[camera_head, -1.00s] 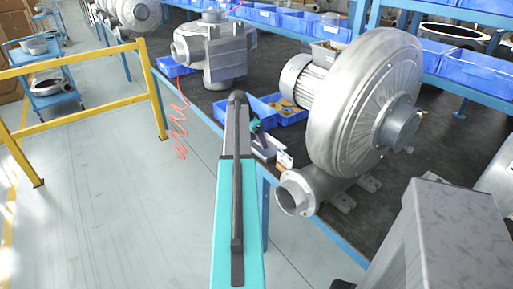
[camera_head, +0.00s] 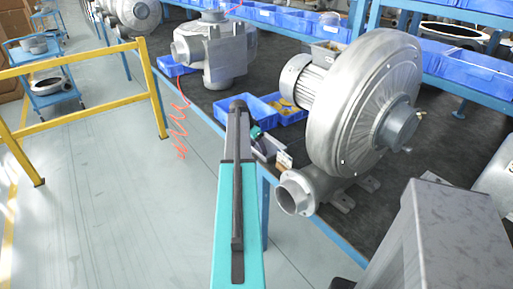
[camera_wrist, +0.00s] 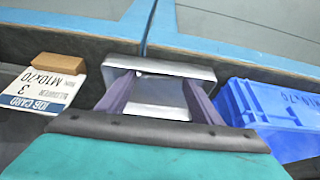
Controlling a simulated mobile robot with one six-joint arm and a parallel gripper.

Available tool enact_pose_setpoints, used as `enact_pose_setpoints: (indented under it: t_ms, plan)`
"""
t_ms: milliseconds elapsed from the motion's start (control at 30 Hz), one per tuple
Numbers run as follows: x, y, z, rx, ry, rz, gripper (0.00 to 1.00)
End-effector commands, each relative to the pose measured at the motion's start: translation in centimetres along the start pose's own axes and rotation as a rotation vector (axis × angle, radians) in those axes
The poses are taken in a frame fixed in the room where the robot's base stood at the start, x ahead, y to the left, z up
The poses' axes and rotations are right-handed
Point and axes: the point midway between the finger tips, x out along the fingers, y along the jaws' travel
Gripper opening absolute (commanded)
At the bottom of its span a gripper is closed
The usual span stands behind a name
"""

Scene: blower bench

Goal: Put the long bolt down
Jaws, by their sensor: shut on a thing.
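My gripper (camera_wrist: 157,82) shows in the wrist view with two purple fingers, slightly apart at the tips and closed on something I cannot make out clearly. The long bolt itself is not distinguishable in either view. The fingers point down at a shallow silver tray or frame (camera_wrist: 165,66) on the bench. In the head view my arm hides most of the gripper, near the bench's front edge.
A job card (camera_wrist: 42,92) marked M10x70 lies left in the wrist view, with a brown block (camera_wrist: 60,66) beside it. A blue bin (camera_wrist: 270,115) stands right. In the head view a large blower (camera_head: 365,105) stands close right of the arm.

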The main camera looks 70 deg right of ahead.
Motion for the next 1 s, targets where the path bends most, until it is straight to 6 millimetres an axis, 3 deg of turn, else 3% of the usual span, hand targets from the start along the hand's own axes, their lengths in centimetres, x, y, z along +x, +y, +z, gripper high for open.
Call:
enact_pose_setpoints:
  t_ms: [33,67,167,667,1000]
  plan:
    - [0.2,0.0,0.1,0.000,0.000,0.000,0.37]
    - [0.1,0.0,0.0,0.000,0.000,0.000,0.65]
    - [0.1,0.0,0.0,0.000,0.000,0.000,0.78]
    - [-0.6,0.0,0.0,0.000,0.001,-0.001,0.78]
    - [-4.4,-0.1,0.0,-0.001,0.001,-0.002,0.78]
